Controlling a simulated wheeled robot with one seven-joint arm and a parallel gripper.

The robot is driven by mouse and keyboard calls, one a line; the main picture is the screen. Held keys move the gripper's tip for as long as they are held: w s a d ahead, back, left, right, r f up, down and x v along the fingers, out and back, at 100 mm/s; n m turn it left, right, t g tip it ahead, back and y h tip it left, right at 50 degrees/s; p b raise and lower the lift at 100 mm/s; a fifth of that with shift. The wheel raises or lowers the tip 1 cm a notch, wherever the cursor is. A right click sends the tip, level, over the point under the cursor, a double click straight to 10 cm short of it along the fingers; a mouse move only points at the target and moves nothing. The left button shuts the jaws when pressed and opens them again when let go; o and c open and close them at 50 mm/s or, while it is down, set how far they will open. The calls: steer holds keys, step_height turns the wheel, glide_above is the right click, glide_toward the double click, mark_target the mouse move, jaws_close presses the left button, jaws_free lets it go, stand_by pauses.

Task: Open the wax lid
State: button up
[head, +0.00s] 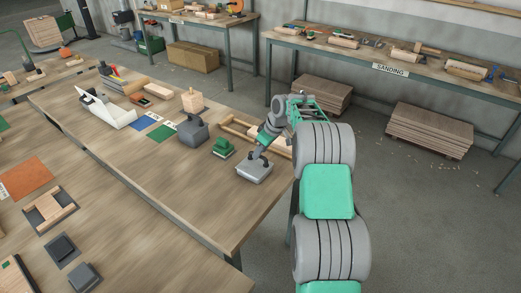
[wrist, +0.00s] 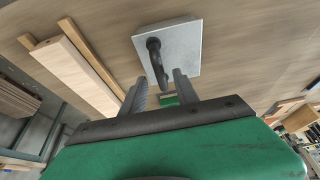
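The wax box (head: 254,173) is a low grey block near the front right corner of the workbench, with its lid on top. In the wrist view the lid (wrist: 185,45) is a flat pale grey plate with a dark arched handle (wrist: 154,55). My gripper (head: 260,155) is just over the lid, at the handle. In the wrist view the two fingers of my gripper (wrist: 159,78) are apart, with the near end of the handle between them and a gap on each side. Whether a finger touches the lid cannot be told.
A green block (head: 223,148) stands just left of the box, and a grey container (head: 192,132) is beyond it. A wooden frame or boards (head: 258,137) lie behind, also seen in the wrist view (wrist: 75,65). The bench top (head: 190,195) left and in front is clear.

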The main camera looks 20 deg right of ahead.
steer(key=shift+w+a+f, duration=0.15)
steer(key=shift+f, duration=0.2)
steer(key=shift+c, duration=0.2)
jaws_close()
stand_by(1.0)
